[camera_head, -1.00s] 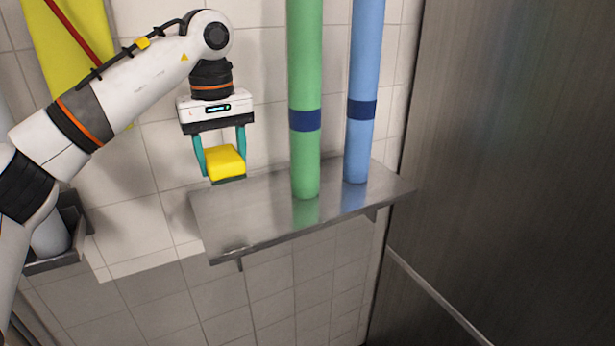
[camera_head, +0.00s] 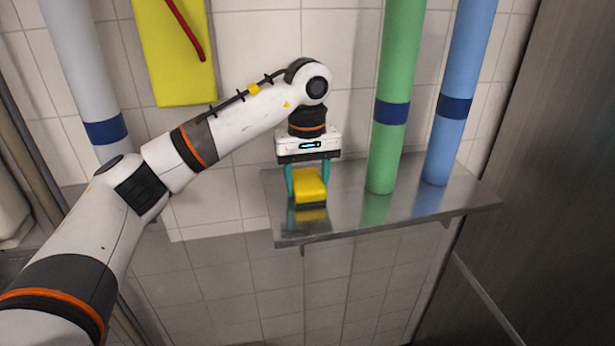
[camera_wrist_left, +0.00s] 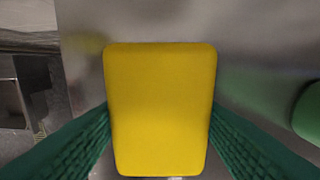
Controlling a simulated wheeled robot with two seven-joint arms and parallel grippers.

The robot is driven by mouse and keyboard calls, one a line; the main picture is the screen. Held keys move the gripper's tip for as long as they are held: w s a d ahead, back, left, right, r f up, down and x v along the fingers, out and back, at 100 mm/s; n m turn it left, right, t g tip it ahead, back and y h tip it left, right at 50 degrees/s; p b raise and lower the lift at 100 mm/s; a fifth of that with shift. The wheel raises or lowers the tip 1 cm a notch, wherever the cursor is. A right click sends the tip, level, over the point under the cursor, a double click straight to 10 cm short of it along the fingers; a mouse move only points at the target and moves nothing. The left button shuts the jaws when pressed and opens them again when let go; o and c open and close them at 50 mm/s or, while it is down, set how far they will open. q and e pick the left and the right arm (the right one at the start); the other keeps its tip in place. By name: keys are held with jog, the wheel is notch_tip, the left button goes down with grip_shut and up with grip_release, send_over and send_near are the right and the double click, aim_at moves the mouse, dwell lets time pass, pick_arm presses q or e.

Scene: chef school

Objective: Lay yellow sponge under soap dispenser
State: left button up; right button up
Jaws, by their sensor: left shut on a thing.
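The yellow sponge (camera_head: 310,186) is between the teal fingers of my left gripper (camera_head: 308,182), which is shut on it. The sponge is at the left part of a metal wall shelf (camera_head: 340,225), very low over it or touching it; I cannot tell which. In the left wrist view the sponge (camera_wrist_left: 160,110) fills the middle, with a teal finger on each side and the grey shelf surface behind it. No soap dispenser can be made out for certain. My right gripper is not in view.
A green tube (camera_head: 398,90) and a blue tube (camera_head: 460,90) stand on the shelf to the right of the sponge. A pale tube (camera_head: 85,75) and a yellow sheet (camera_head: 175,55) with a red strip are at the left. A dark metal panel (camera_head: 560,200) bounds the right.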

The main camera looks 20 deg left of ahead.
pick_arm(q)
jog(key=shift+s, duration=0.15)
jog(key=shift+f, duration=0.15)
jog(key=o, duration=1)
